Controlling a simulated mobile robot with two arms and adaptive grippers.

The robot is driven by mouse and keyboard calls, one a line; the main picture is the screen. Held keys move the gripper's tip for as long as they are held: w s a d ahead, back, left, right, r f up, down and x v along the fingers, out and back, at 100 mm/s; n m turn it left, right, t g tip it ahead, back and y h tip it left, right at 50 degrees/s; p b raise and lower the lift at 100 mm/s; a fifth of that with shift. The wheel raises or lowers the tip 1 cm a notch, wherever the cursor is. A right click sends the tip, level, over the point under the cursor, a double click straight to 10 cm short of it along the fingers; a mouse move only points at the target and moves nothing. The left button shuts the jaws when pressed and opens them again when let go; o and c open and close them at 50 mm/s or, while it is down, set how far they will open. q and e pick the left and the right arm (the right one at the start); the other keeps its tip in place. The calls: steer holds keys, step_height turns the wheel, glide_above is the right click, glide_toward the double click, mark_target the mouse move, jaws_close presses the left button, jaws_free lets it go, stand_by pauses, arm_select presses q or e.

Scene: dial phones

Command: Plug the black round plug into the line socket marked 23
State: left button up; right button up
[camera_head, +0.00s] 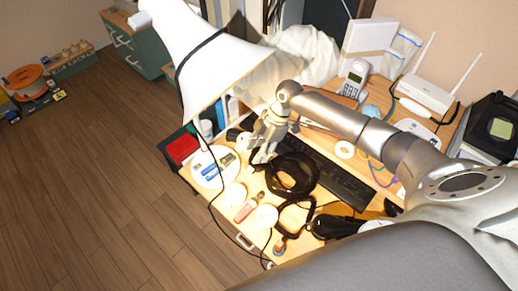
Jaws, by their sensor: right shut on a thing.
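My right gripper (263,155) reaches over the wooden desk from the right, fingers pointing down, beside a coil of black cable (291,189). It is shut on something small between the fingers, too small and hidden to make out. I cannot pick out the black round plug as a separate thing. I cannot make out any line socket marked 23 at this size. A white cordless phone (352,80) stands upright at the back of the desk. My left gripper is not in view.
A white lamp shade (195,45) hangs close to the left of my right gripper. A black keyboard (345,183) lies right of the coil. A white router (426,94) stands at the back right. Small items and cords crowd the desk's front; wooden floor (90,180) is clear at left.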

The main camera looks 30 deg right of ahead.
steer(key=shift+f+b, duration=0.4)
steer(key=shift+f, duration=0.3)
steer(key=o, duration=1)
steer(key=shift+r, duration=0.1)
steer(key=v, duration=1.2)
